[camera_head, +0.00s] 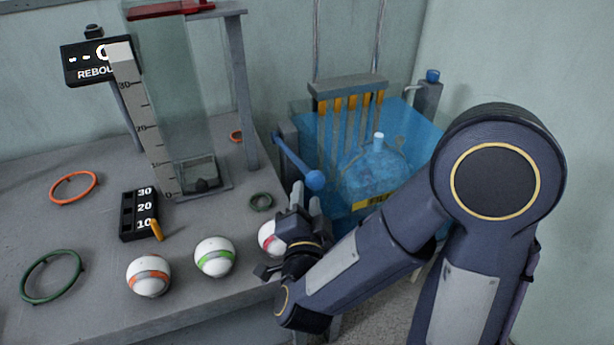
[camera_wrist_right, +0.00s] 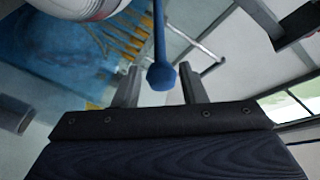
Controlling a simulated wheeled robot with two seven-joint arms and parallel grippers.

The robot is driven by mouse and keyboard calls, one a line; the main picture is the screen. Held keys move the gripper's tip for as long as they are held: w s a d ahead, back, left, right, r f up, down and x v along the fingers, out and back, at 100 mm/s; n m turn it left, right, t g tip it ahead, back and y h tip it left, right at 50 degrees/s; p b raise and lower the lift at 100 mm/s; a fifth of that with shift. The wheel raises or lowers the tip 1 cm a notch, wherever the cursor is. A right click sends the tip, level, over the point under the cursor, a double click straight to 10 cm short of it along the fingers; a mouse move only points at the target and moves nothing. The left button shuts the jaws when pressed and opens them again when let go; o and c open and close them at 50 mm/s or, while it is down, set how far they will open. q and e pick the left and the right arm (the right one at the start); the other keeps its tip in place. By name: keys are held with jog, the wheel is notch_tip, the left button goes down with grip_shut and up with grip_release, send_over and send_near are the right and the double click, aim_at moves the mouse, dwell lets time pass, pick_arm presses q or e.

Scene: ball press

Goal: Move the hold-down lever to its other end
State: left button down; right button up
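The hold-down lever (camera_head: 296,160) is a blue rod ending in a round blue knob (camera_head: 315,181). It slopes down to the right, at the front left of the clear blue press box. My right gripper (camera_head: 306,199) is just below the knob. In the right wrist view the lever knob (camera_wrist_right: 161,76) shows between the two spread fingers of the right gripper (camera_wrist_right: 161,88), near their tips. The fingers are open, and I see no contact with the knob. My left gripper is not in view.
White balls with an orange band (camera_head: 149,275), a green band (camera_head: 214,257) and a red band (camera_head: 269,238) stand along the table's front edge. The red-banded one is partly hidden by my right gripper. A ruler tower (camera_head: 150,130) and blue box (camera_head: 345,215) stand behind.

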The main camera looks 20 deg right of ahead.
aim_at(307, 179)
jog(key=x, duration=0.6)
jog(key=shift+w+d, duration=0.1)
jog(key=shift+w, duration=0.1)
grip_shut()
